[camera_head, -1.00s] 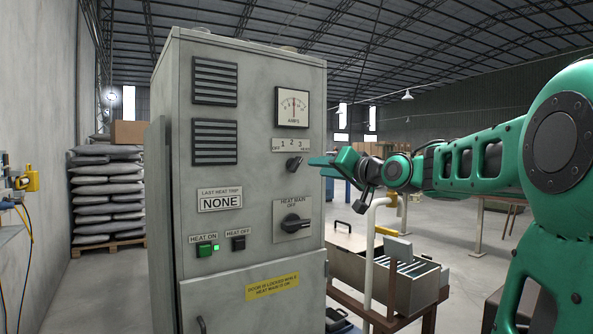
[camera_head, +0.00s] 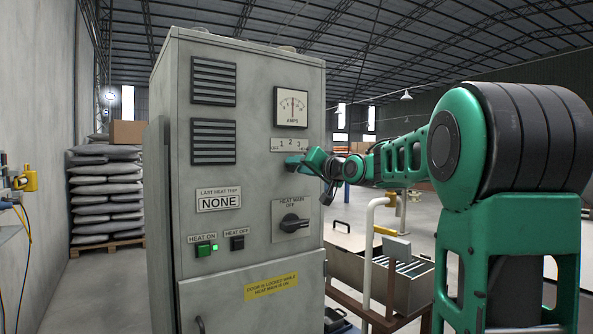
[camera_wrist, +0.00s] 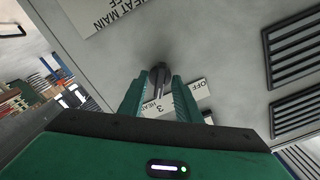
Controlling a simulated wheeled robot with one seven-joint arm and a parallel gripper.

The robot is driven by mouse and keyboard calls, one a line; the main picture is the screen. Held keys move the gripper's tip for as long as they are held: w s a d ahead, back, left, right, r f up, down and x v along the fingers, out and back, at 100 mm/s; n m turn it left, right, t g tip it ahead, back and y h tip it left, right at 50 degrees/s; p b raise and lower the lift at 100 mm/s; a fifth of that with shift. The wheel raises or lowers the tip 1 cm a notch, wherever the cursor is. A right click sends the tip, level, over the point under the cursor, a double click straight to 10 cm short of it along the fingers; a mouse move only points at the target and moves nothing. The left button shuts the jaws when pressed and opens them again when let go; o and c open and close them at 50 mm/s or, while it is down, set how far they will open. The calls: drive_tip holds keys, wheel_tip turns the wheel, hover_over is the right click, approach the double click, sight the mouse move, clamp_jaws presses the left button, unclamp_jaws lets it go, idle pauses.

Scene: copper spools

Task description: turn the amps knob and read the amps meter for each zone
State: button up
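The amps meter (camera_head: 291,107) is a white dial in a dark frame high on the grey cabinet; its needle stands near upright at mid scale. Below it is the label plate (camera_head: 289,146) with 1, 2, 3 between small end words. The dark amps knob (camera_wrist: 158,77) shows in the wrist view between the tips of my gripper (camera_wrist: 157,84). The fingers are apart, one each side of the knob, with visible gaps. In the head view my gripper (camera_head: 296,162) is at the panel and hides most of the knob. I cannot tell which mark the knob points at.
The heat main switch (camera_head: 293,223) sits below, above a yellow door notice (camera_head: 271,287). The lit green heat on button (camera_head: 205,249) and dark heat off button (camera_head: 238,243) are lower left. A white post (camera_head: 368,250) and metal bin (camera_head: 405,285) stand right of the cabinet.

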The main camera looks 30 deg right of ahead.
clamp_jaws()
drive_tip(key=shift+d+n, duration=0.1)
drive_tip(key=shift+n, duration=3.3)
unclamp_jaws()
